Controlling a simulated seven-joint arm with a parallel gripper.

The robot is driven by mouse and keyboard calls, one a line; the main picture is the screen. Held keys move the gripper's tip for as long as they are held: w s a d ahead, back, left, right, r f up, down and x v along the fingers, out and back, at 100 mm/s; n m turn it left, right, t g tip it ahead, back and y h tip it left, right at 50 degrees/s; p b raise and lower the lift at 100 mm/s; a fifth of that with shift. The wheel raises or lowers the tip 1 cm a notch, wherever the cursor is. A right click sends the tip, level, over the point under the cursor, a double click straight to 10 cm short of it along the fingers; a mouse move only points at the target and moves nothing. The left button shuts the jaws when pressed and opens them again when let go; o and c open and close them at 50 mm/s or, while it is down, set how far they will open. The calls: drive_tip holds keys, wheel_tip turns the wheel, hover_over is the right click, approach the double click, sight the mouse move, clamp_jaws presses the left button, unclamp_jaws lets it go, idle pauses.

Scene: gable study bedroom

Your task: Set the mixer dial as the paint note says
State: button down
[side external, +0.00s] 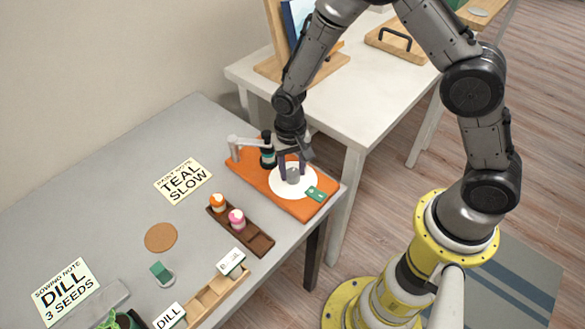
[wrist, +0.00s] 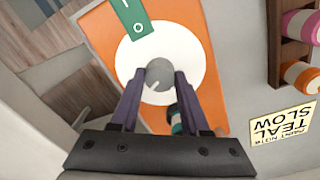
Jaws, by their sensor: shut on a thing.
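The mixer is an orange base (side external: 313,208) with a white disc (side external: 274,186) and a grey round dial (side external: 293,176) at its middle. The dial also shows in the wrist view (wrist: 159,72), with a pale line towards its lower left; I see no readable scale marks. My gripper (wrist: 160,80) is shut on the dial, one purple finger on each side. The paint note (side external: 183,181) reads "TEAL SLOW"; it is upside down in the wrist view (wrist: 281,127). A teal-banded, dark-topped jar (side external: 267,157) stands on the base beside the disc, partly hidden in the wrist view.
A green plate (side external: 315,194) with white marks lies by the disc. A dark rack (side external: 257,241) holds an orange jar (side external: 217,202) and a pink jar (side external: 236,219). A sowing note (side external: 67,291), cork mat (side external: 160,237) and wooden tray (side external: 208,299) are further left. A white table (side external: 375,105) stands behind.

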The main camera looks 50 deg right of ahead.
sight(292, 174)
drive_tip(key=n, duration=0.6)
drive_tip(key=shift+r+n, duration=0.1)
drive_tip(key=shift+n, duration=0.2)
drive_tip(key=n, duration=0.6)
idle(0.4)
drive_tip(key=shift+c, duration=1.9)
unclamp_jaws()
wheel_tip(292, 174, up, 14)
drive_tip(key=shift+s+a, duration=0.15)
drive_tip(key=shift+a, duration=0.05)
